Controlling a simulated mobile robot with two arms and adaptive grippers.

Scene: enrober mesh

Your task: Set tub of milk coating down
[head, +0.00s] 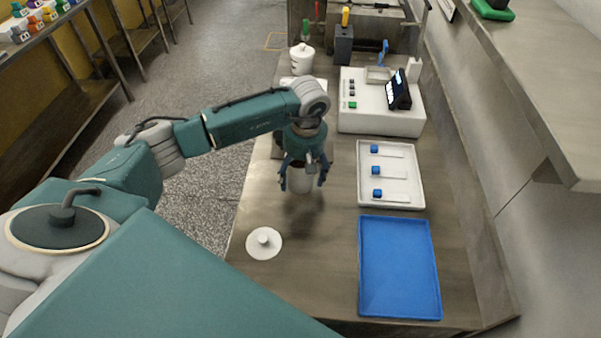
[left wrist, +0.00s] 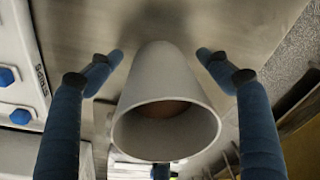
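The tub of milk coating (head: 303,182) is a pale grey-white cup at the middle of the steel bench, partly hidden by my left gripper above it. In the left wrist view the tub (left wrist: 166,90) shows its open mouth with brown coating inside. My left gripper (head: 304,183) points down over the tub, its fingers spread on both sides of it. In the left wrist view the fingertips (left wrist: 160,62) stand apart from the tub wall with gaps showing. The tub looks upright and appears to stand on the bench, though its base is hard to see. My right gripper is out of view.
A white lid with a knob (head: 264,243) lies nearer on the bench. Behind are a white machine (head: 375,118) and a lidded white pot (head: 301,60).

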